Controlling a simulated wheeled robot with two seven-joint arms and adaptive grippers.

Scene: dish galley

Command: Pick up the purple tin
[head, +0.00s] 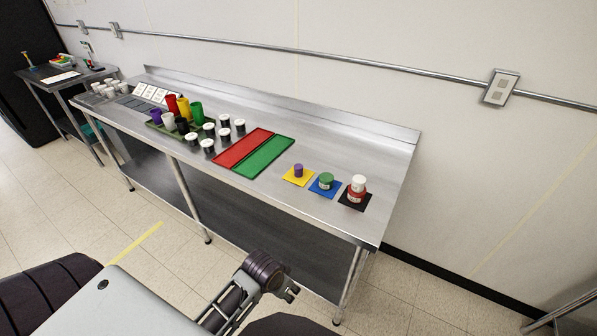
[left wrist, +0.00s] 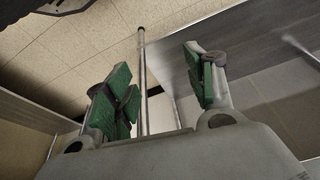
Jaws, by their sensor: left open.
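The purple tin (head: 298,170) is a small upright cylinder on a yellow mat (head: 298,180) on the right half of the steel counter (head: 330,143). My left gripper (head: 289,291) is in front of the counter, below and apart from the tin. In the left wrist view my left gripper (left wrist: 163,90) is open, with green pads and nothing between them. The tin does not show in that view. My right gripper is not in view.
A green tin (head: 326,180) on a blue mat and a white-topped red tin (head: 357,188) on a black mat stand to the right. Red (head: 243,148) and green (head: 264,157) panels lie left. Several cups and jars stand farther left.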

